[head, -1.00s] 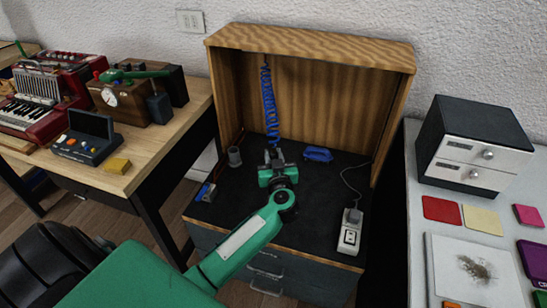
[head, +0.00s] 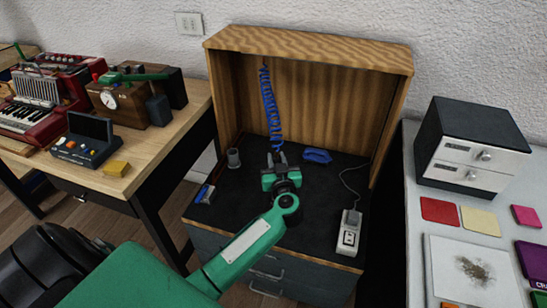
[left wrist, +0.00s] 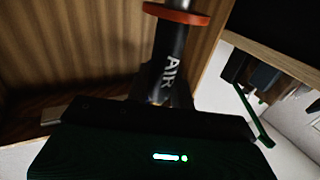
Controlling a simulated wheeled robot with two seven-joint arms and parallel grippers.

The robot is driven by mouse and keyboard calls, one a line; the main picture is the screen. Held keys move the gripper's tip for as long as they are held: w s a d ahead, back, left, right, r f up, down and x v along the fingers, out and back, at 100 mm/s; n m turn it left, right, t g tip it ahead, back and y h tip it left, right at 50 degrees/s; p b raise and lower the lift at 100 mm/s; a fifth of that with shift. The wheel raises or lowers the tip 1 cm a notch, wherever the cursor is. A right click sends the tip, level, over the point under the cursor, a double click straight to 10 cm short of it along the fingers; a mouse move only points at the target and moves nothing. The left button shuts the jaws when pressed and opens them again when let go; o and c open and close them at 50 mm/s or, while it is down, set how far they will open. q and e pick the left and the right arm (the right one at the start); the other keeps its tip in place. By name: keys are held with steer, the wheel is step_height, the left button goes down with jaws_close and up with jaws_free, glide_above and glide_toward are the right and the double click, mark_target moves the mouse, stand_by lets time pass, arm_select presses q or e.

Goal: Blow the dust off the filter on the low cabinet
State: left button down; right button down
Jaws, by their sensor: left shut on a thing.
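My left gripper (head: 277,163) is over the dark top of the low cabinet (head: 245,216), under the blue coiled hose (head: 270,105). In the left wrist view it is shut on a black cylinder marked AIR (left wrist: 170,68), with an orange-red ring (left wrist: 176,13) near its upper end. The hose comes down to the gripper; the join is too small to make out. A blue object (head: 317,155) lies right of the gripper and a grey round cup-like piece (head: 233,158) stands left of it. I cannot tell which thing is the filter, and no dust shows on the cabinet top. My right gripper is not in view.
A wooden hood (head: 320,112) closes the cabinet's back and sides. A white power strip (head: 349,234) with a cable sits at front right, and a small blue-and-white item (head: 204,193) at front left. A wooden table (head: 147,147) stands left, a pale table (head: 415,190) right.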

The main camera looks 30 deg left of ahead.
arm_select(q)
steer(key=shift+w+d+p, duration=0.25)
steer(key=shift+d+p, duration=0.4)
steer(key=shift+d, duration=0.4)
steer(key=shift+p+x, duration=1.15)
steer(key=shift+p, duration=0.15)
steer(key=shift+s+a+p, duration=0.15)
steer(key=shift+a+p, duration=0.3)
steer(key=shift+a, duration=0.1)
steer(key=shift+s+a+p, duration=0.2)
steer(key=shift+a+p, duration=0.2)
steer(key=shift+a, duration=0.2)
